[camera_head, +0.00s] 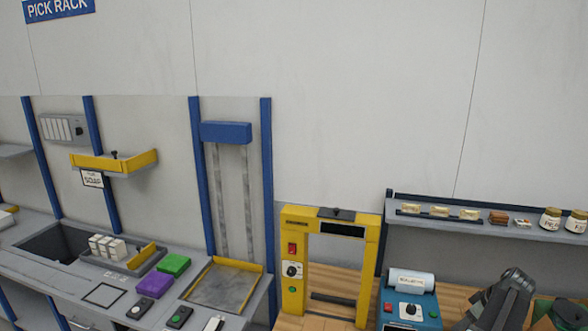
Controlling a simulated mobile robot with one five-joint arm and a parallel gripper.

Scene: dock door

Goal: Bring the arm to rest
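Dark grey parts of my arm (503,300) rise into the bottom right corner, in front of the wooden worktop and to the right of the blue device. I cannot make out the fingertips of my gripper among these parts, nor whether it is open or shut. No held thing can be made out. The lower part of the arm is cut off by the picture's bottom edge.
A yellow frame (293,262) and a blue device with a roll (408,310) stand left of the arm. A shelf (440,222) with jars and small packs runs behind it. Further left, a grey counter (105,294) holds purple and green blocks.

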